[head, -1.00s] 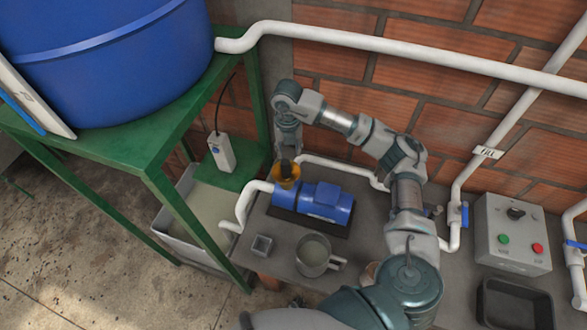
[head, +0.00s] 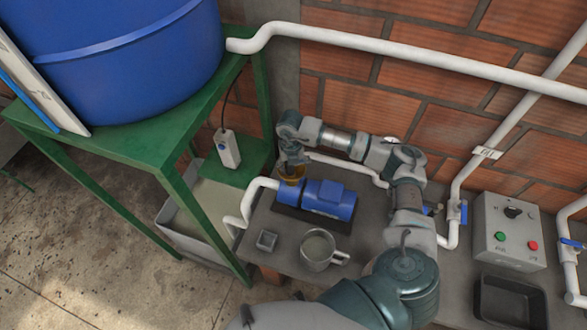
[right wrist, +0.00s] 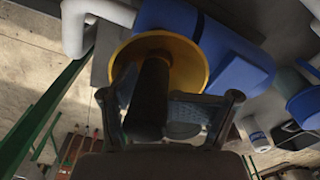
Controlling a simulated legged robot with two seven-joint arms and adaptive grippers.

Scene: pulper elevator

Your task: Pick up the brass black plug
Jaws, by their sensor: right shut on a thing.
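The plug shows in the right wrist view as a dark cylindrical grip (right wrist: 150,92) in front of a round brass-yellow flared piece (right wrist: 190,52). In the head view the brass-yellow piece (head: 292,177) sits at the left end of the blue pump (head: 322,199). I cannot tell whether this flared piece is part of the plug or a separate cup around it. My right gripper (head: 293,163) is above it, pointing down, and its fingers (right wrist: 165,112) are shut on the plug's dark grip. The plug's lower end is hidden. My left gripper is not in view.
White pipes (head: 260,188) run close beside the pump. A green stand (head: 160,165) with a blue tank is at the left. A control box (head: 508,232) is at the right.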

